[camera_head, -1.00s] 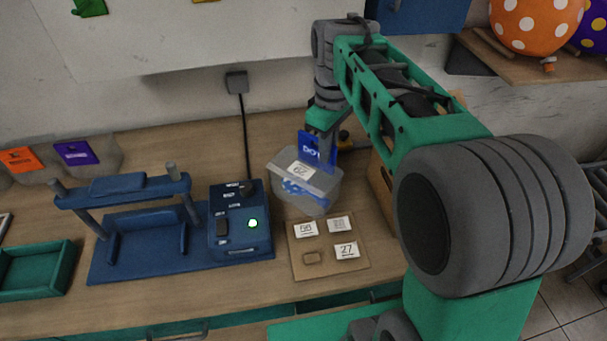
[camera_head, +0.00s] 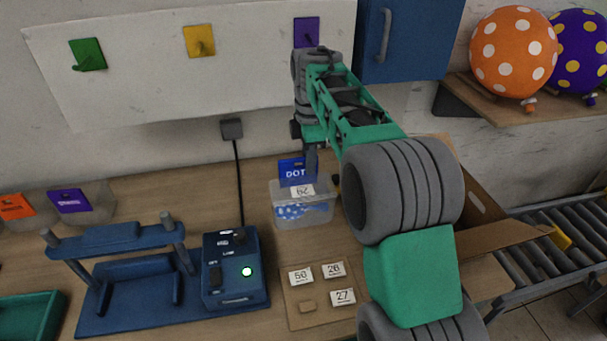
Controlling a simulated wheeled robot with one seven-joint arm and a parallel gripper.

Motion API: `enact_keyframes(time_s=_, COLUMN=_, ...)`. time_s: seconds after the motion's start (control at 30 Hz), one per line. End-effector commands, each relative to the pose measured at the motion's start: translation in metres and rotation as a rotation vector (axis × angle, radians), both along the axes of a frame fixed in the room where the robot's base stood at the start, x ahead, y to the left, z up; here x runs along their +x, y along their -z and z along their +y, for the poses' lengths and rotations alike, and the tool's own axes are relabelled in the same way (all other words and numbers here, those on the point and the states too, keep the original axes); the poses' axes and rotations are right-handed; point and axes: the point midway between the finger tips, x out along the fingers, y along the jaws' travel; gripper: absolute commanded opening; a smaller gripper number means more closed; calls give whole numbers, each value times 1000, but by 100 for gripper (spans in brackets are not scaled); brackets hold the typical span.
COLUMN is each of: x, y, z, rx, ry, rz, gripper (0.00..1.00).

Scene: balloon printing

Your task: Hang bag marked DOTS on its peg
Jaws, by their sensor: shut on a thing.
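The bag marked DOTS is a clear bag (camera_head: 315,213) with blue spotted contents and a white card. Its blue header (camera_head: 292,171) reads "DOT", with the end hidden by my gripper. My gripper (camera_head: 310,168) is shut on the header from above, and its fingertips are partly hidden. The bag hangs upright behind the card board; I cannot tell whether it touches the table. On the white wall panel (camera_head: 140,95) are a green peg plate (camera_head: 87,54), a yellow one (camera_head: 199,41) and a purple one (camera_head: 306,31). No blue peg plate shows.
A blue press (camera_head: 125,285) with a control box (camera_head: 234,268) stands left of the bag. A card board (camera_head: 320,309) lies in front. Orange- and purple-tagged bags (camera_head: 85,206) are at the left. A blue cabinet (camera_head: 410,40) and a balloon shelf (camera_head: 480,95) are at upper right.

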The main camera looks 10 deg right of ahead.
Motion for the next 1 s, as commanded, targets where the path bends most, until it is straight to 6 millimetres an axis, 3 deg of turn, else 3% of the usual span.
enact_keyframes(time_s=0.23, x=42, y=46, z=0, rx=0, ry=1, rz=2, gripper=0)
enact_keyframes(time_s=0.4, x=55, y=62, z=0, rx=0, ry=1, rz=1, gripper=0)
enact_keyframes(time_s=0.57, x=53, y=89, z=0, rx=0, ry=1, rz=2, gripper=0)
enact_keyframes(time_s=0.9, x=53, y=96, z=0, rx=0, ry=1, rz=0, gripper=0)
enact_keyframes(time_s=0.93, x=53, y=96, z=0, rx=0, ry=1, rz=0, gripper=11)
enact_keyframes(time_s=1.0, x=53, y=95, z=0, rx=0, ry=1, rz=0, gripper=17)
